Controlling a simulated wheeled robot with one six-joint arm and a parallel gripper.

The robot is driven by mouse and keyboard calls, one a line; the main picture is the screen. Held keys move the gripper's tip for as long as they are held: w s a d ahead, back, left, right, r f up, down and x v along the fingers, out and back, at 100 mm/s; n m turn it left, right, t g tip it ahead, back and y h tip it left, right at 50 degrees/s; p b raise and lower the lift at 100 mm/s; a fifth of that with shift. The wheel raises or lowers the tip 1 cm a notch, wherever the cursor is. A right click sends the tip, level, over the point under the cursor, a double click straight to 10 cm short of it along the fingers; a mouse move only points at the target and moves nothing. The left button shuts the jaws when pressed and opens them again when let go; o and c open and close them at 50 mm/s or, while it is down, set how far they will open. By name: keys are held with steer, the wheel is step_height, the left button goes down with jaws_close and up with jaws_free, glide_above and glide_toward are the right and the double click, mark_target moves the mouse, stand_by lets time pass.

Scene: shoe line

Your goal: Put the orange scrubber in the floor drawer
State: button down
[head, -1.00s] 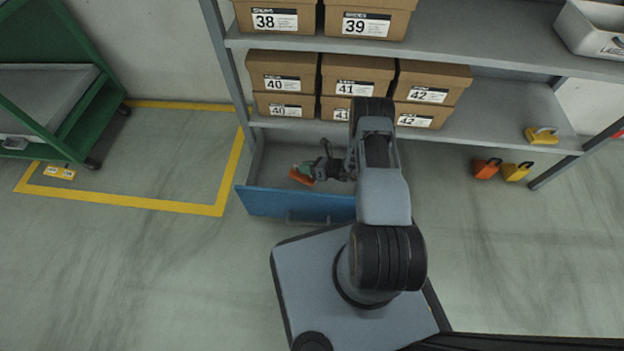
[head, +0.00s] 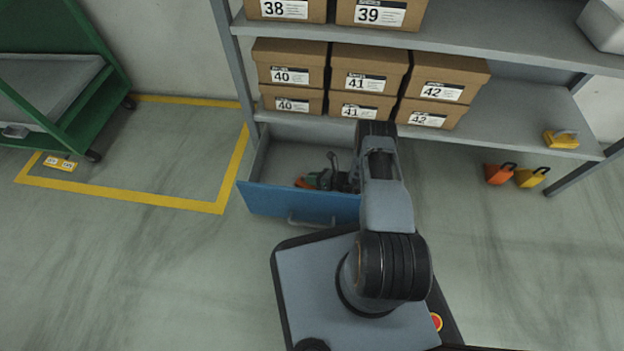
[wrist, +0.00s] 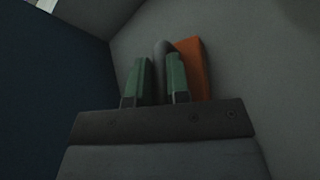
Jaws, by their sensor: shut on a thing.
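The floor drawer (head: 300,205) is blue-fronted and pulled open under the shelf. My gripper (head: 318,181) is low inside it. In the wrist view its two green fingers (wrist: 160,80) are shut on a grey part that belongs to the orange scrubber (wrist: 193,68). The scrubber's orange block stands just right of the fingers, beside a pale grey drawer surface. In the head view only a small orange part of the scrubber (head: 301,181) shows; my gripper hides the rest. I cannot tell whether the scrubber touches the drawer bottom.
Brown shoe boxes (head: 357,82) stand on the shelf above the drawer. A yellow-handled tool (head: 561,139) lies on the shelf at right. Orange (head: 498,174) and yellow (head: 530,177) padlock-like items are below it.

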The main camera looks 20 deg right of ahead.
steer(key=c, duration=1.1)
jaws_free()
